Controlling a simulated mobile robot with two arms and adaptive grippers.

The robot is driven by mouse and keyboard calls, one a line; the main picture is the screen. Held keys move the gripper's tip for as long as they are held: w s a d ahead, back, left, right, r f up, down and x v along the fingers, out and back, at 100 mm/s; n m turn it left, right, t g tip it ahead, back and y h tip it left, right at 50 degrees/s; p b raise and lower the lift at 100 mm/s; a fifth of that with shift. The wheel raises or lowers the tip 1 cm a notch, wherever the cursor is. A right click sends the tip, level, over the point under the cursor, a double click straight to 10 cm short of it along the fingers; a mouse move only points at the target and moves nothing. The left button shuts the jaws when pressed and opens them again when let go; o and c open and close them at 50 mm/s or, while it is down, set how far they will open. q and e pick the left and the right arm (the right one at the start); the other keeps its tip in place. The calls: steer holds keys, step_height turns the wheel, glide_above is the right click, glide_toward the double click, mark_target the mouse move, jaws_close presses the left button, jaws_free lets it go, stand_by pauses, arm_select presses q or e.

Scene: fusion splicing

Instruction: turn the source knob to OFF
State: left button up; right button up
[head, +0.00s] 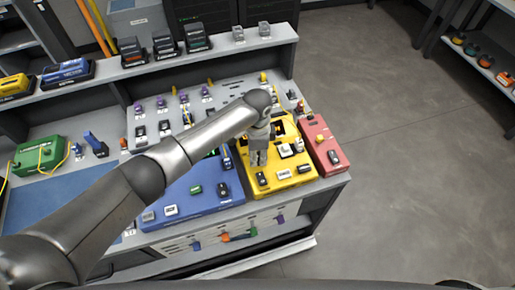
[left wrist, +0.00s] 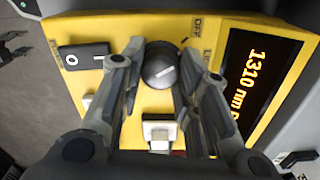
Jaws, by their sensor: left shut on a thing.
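The source knob (left wrist: 160,66) is a round dark grey dial on the yellow light source box (head: 284,186). A pale line on its top runs slantwise. The word OFF stands on the yellow panel beside it, towards the upper right in the left wrist view. My left gripper (left wrist: 160,60) is shut on the knob, with one finger on each side. In the head view the left gripper (head: 258,150) reaches down over the yellow box, and hides the knob. A dark gripper-like shape at the left edge of the left wrist view may be my right gripper (left wrist: 14,46).
The box has a lit display (left wrist: 250,85) reading 1310 nm, a black rocker switch (left wrist: 84,58) and a white-capped port (left wrist: 160,132). A blue box (head: 205,203) stands to its left and a red box (head: 325,152) to its right. Open floor (head: 400,190) lies at right.

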arm_select(q)
steer(key=shift+n+p, duration=0.65)
steer(key=shift+n, duration=0.45)
steer(key=o, duration=1)
steer(key=shift+o, duration=0.2)
steer(key=shift+r, duration=0.1)
step_height(320, 180, up, 12)
